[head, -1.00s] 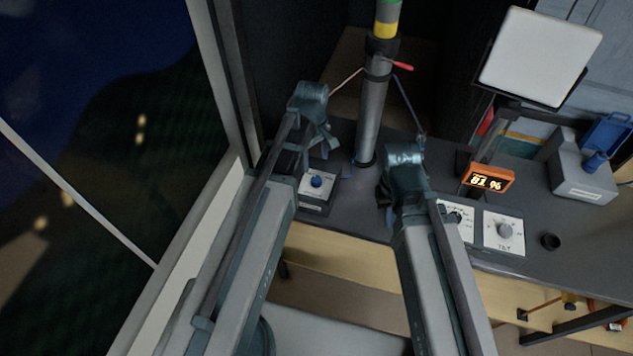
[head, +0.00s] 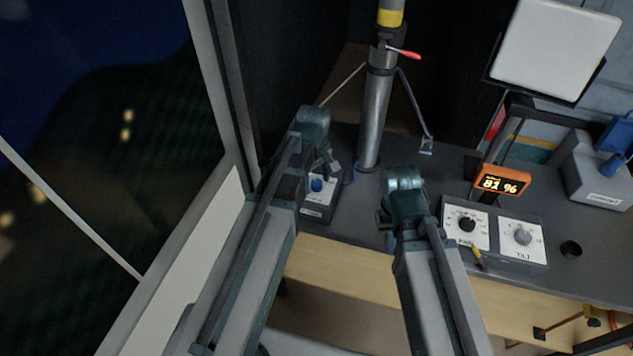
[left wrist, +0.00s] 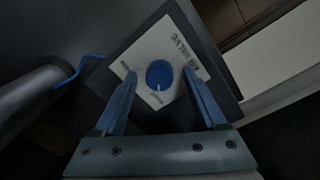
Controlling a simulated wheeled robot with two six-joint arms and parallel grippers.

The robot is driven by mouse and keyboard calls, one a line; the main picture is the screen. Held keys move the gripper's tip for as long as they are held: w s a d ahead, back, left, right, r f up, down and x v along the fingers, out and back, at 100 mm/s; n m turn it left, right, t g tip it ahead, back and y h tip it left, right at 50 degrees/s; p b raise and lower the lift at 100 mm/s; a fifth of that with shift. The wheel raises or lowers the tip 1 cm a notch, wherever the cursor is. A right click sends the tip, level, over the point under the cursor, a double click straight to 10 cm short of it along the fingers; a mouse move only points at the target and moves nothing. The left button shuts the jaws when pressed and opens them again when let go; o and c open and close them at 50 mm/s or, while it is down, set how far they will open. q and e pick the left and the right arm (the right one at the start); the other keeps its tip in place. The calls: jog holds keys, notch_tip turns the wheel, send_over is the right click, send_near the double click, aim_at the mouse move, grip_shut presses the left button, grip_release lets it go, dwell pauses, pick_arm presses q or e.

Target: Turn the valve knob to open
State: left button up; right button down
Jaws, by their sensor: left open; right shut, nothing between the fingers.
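The blue valve knob (head: 316,185) sits on a white-faced box (head: 312,210) at the left end of the dark bench. In the left wrist view the knob (left wrist: 160,75) is round, on a white plate (left wrist: 150,48) with dark lettering and small marks at its edges. My left gripper (head: 328,170) is open just above the knob. In the left wrist view its fingers stand on either side of the knob, with gaps showing; I cannot tell how far above the plate the tips are. My right gripper (head: 387,232) is shut and empty above the bench, left of the dial panels.
A metal mast (head: 375,120) with a red lever (head: 404,53) rises behind the knob box. A window lies left.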

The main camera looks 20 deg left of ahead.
pick_arm(q)
grip_shut()
